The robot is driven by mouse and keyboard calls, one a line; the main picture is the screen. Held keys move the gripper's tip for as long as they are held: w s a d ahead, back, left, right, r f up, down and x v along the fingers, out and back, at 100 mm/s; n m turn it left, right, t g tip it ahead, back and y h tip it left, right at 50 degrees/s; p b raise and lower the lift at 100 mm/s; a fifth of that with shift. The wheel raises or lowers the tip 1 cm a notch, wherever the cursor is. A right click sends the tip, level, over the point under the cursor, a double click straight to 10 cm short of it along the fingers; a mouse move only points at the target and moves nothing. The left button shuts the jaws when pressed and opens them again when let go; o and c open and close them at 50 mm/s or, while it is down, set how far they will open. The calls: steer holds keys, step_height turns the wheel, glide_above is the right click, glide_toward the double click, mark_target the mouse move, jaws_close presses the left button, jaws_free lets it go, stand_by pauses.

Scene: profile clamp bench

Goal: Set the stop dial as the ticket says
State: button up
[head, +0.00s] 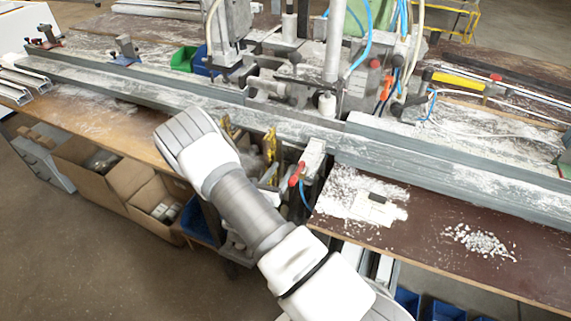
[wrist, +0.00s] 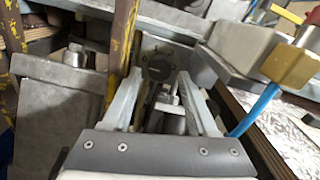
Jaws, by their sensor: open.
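A dark round knob, which looks like the stop dial (wrist: 160,66), sits against a grey metal face in the wrist view. My gripper (wrist: 160,78) is open, with one pale finger to the left of the dial and one to the right. The fingertips are near it; I cannot tell whether they touch it. Its marks are too small to read. In the head view the dial and my gripper are hidden behind my arm. A small pale card with a dark strip, possibly the ticket (head: 377,198), lies on the white-dusted bench; its writing is unreadable.
Yellow-painted worn bars (wrist: 122,45) stand close left of my gripper. A blue hose (wrist: 258,108) and a brass-coloured block (wrist: 292,64) are close on the right. A long grey rail (head: 440,160) crosses the bench. Crumbled white bits (head: 478,241) lie at right.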

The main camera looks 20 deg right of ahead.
mark_target(290, 159)
steer(key=shift+x, duration=1.5)
steer(key=shift+c, duration=0.3)
jaws_close()
